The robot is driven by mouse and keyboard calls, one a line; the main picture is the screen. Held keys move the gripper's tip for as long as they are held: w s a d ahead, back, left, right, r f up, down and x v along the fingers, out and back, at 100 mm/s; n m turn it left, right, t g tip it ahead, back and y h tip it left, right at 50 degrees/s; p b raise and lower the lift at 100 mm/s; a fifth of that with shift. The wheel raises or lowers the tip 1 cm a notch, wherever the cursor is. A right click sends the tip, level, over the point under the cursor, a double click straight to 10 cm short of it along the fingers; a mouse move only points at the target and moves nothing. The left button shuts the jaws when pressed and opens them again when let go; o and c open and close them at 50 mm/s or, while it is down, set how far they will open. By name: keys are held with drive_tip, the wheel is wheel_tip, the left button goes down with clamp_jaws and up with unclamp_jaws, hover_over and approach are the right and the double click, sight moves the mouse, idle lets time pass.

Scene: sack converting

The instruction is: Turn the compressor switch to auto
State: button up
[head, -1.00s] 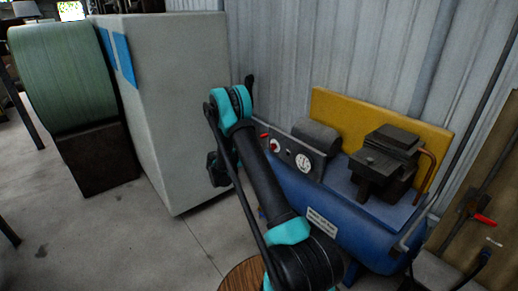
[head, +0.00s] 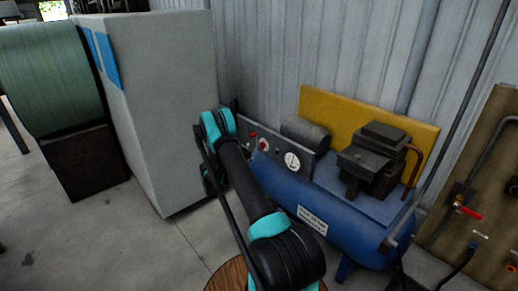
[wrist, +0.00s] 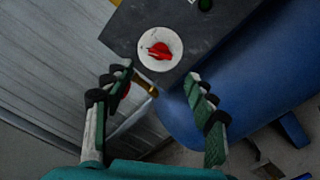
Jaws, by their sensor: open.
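The compressor (head: 345,222) is a blue tank with a dark grey control panel (head: 278,153) at its left end. The switch is a red knob on a white round plate (head: 263,145), left of a white gauge. In the wrist view the red switch knob (wrist: 160,50) lies slanted on its plate, just beyond the fingertips. My gripper (wrist: 158,75) is open and empty, its two fingers spread below the switch plate. No finger visibly touches the knob. In the head view my arm hides most of the gripper. Any markings on the plate are too small to read.
A tall grey cabinet (head: 165,110) stands left of the compressor. A corrugated wall (head: 320,50) and yellow guard (head: 345,112) are behind it. A pipe board with a red-handled valve (head: 468,212) is at the right.

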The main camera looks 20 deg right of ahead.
sight(262, 146)
drive_tip(key=x, duration=0.8)
drive_tip(key=shift+w+d, duration=0.1)
drive_tip(key=shift+d, duration=0.25)
drive_tip(key=shift+c, duration=0.3)
drive_tip(key=c, duration=1.1)
drive_tip(key=shift+f+m, duration=0.1)
drive_tip(key=shift+m, duration=0.3)
drive_tip(key=m, duration=1.1)
